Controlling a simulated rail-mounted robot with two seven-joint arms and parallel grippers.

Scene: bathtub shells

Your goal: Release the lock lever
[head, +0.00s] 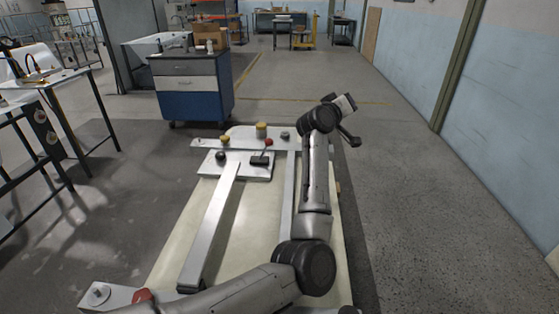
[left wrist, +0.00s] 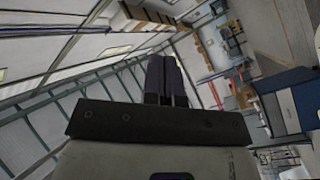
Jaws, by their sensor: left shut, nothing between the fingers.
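A small lever with a red knob (head: 268,142) stands on a dark block (head: 261,159) on a pale plate (head: 230,172) at the far end of the long cream panel. I cannot tell from here whether this lever is locked. My left arm reaches over the panel's right side, and its wrist is to the right of the lever, apart from it. In the left wrist view my left gripper (left wrist: 166,78) is shut and empty, with its two dark fingers together. The lever does not show in that view. My right gripper is not in view.
Yellow knobs (head: 261,130) and a black knob (head: 221,156) stand near the lever. A metal bar (head: 210,228) runs along the panel. A red part (head: 143,295) is at the near left. A blue cabinet (head: 190,90) stands behind. Floor at right is clear.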

